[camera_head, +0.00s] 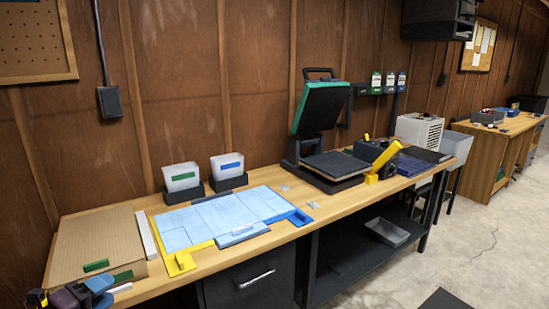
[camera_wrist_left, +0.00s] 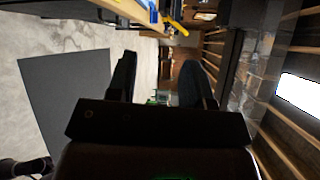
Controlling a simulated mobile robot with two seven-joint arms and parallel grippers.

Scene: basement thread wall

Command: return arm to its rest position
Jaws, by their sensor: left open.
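My left gripper (camera_head: 92,292) shows at the bottom left corner of the head view, at the front left end of the workbench (camera_head: 270,240), close to the cardboard-coloured box. In the left wrist view my left gripper (camera_wrist_left: 160,82) has its two dark fingers spread apart, with nothing held between them. Past the fingers that view shows the floor, the bench edge and the room, tilted sideways. My right arm and gripper are in neither view.
Concrete floor (camera_head: 450,240) is open at right. A dark mat (camera_wrist_left: 65,105) lies on it.

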